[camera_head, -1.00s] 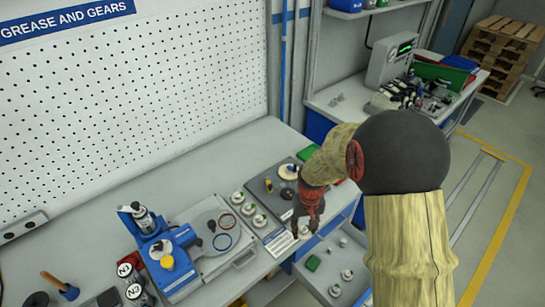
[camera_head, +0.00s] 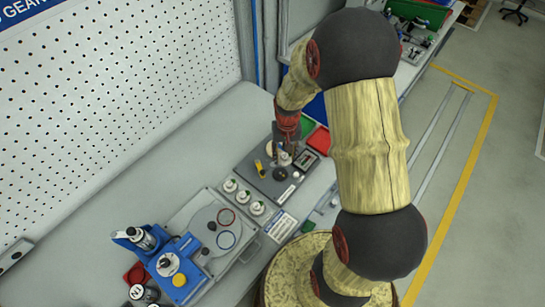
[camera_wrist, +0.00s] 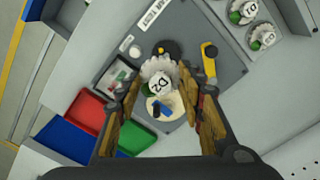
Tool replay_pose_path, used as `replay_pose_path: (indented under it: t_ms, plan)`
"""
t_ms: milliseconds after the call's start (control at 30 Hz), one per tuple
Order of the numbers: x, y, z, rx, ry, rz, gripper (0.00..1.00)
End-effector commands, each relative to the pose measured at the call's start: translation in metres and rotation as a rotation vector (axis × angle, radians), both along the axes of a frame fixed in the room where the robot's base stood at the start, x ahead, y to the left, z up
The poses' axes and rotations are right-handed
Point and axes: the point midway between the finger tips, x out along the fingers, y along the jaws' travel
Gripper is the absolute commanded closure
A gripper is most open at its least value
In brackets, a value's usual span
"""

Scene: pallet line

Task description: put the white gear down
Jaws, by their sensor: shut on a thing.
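The white gear (camera_wrist: 150,65), toothed and with a white hub marked "D2", is between the fingers of my gripper (camera_wrist: 170,72) in the wrist view. My gripper is shut on it, though the exact contact is hard to make out. In the head view my gripper (camera_head: 286,155) points down over the dark grey board (camera_head: 262,183), and the gear is small and partly covered there. The gap under the gear cannot be judged.
Red (camera_wrist: 90,108), green (camera_wrist: 135,138) and blue (camera_wrist: 62,140) bins sit beside the board.

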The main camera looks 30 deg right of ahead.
Motion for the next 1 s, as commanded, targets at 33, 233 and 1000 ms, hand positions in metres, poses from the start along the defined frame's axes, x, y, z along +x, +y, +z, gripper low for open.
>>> replay_pose_path:
  t_ms: [33, 233, 1000]
  plan:
    - [0.012, 0.004, -0.006, 0.0, 0.001, 0.003, 0.85]
    - [0.04, 0.01, -0.04, 0.001, 0.002, 0.001, 0.85]
    - [0.063, 0.015, -0.096, -0.001, -0.002, 0.0, 0.85]
